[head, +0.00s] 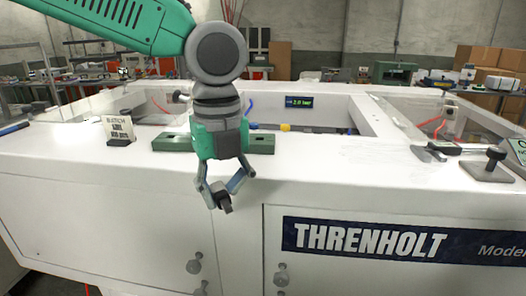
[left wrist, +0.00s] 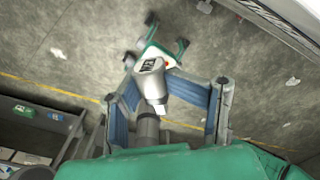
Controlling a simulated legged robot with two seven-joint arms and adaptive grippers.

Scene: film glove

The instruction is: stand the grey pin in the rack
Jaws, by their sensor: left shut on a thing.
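My left gripper (head: 224,192) hangs in front of the white machine's near edge, fingers pointing down. It is shut on a small dark grey piece, which I take to be the grey pin (head: 223,203). In the left wrist view the gripper (left wrist: 150,80) has its blue-lined fingers closing in on a grey piece that carries a small label. The pin's lower end and exact tilt are hard to make out. A dark green block (head: 262,143), which looks like the rack, lies on the white top behind my wrist. My wrist hides its middle. My right gripper is not in view.
A white card marked BATCH (head: 119,130) stands left of the green block. A flat dark tool (head: 440,148) and a black knob on a plate (head: 491,160) are at the right. The white top (head: 340,150) between is clear. Open recesses lie behind.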

